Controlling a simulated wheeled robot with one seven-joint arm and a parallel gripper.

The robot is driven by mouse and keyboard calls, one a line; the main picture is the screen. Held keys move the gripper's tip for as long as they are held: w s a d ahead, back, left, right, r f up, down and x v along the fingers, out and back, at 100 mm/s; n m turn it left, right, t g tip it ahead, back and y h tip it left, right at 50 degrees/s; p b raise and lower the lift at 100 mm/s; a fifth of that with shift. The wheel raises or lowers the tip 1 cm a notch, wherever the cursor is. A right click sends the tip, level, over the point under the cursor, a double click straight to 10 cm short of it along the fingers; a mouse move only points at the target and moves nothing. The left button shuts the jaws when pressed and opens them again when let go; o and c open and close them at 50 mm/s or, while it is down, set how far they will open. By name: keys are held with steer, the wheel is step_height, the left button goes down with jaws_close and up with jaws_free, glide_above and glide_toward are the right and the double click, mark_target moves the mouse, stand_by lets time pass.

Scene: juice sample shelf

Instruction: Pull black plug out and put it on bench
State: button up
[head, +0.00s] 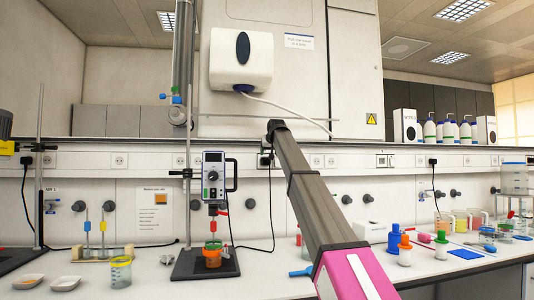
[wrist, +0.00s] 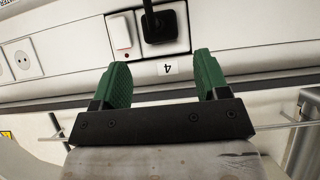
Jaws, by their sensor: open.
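A black plug (wrist: 160,24) sits in a wall socket in the wrist view, with its black cord running up out of the picture. My gripper (wrist: 161,70) is open and empty. Its two green fingers stand apart, short of the plug, and the plug lies between their lines. In the head view a dark plug (head: 265,160) shows at the wall strip just beside the end of my arm, partly hidden, with a cord hanging down. My gripper's fingers are hard to make out there. The white bench (head: 270,287) runs along the wall below.
A stirrer on a stand (head: 213,175) with an orange beaker stands left of my arm. Bottles (head: 394,238) and coloured vessels crowd the bench at right. Other black plugs (head: 26,160) sit in the strip. The bench front left of my arm has free room.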

mark_target(267, 159)
steer(key=shift+x, duration=4.5)
steer(key=shift+w+r, duration=0.1)
steer(key=shift+r, duration=0.1)
steer(key=c, duration=1)
